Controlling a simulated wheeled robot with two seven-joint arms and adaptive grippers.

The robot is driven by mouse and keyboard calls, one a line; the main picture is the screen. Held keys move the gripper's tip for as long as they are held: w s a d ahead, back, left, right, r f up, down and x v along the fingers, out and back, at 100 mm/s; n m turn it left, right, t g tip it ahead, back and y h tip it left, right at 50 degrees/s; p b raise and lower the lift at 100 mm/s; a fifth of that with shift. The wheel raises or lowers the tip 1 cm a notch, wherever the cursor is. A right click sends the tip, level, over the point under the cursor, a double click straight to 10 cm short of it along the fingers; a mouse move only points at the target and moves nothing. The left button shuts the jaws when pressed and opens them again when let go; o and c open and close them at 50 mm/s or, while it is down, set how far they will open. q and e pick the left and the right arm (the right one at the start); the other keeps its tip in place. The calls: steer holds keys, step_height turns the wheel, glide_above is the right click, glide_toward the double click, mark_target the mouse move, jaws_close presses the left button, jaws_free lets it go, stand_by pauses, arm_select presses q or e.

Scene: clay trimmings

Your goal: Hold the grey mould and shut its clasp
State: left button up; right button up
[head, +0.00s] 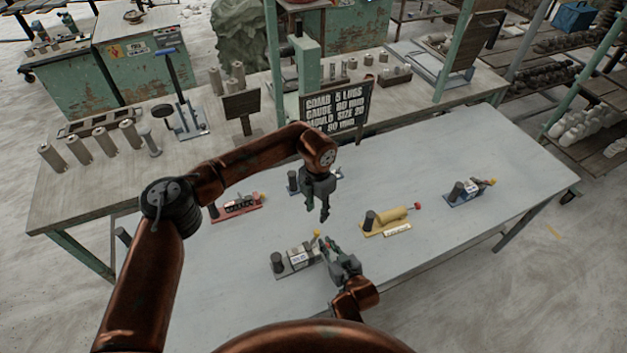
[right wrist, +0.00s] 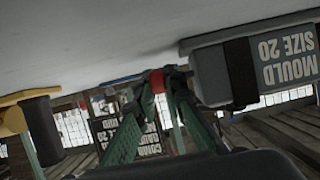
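The grey mould (head: 299,257) lies on the table's near side with a dark upright cylinder at its left end. In the right wrist view the picture is upside down; the grey mould (right wrist: 285,60) shows "MOULD SIZE 20" and a dark band. My right gripper (head: 327,244) is at the mould's right end, beside a yellow-orange knob (head: 317,234). In the right wrist view its green fingers (right wrist: 163,85) converge on a red knob (right wrist: 157,80), apparently part of the clasp. My left gripper (head: 318,213) hangs empty above the table behind the mould, fingertips slightly apart.
A yellow mould (head: 387,221) and a blue mould (head: 465,192) lie to the right. A red mould (head: 236,207) lies left; another piece (head: 294,184) is partly behind my left gripper. A lettered sign (head: 336,108) stands at the back. The table's right front (head: 450,240) is clear.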

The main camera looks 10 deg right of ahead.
steer(key=o, duration=0.5)
steer(key=shift+s, duration=0.1)
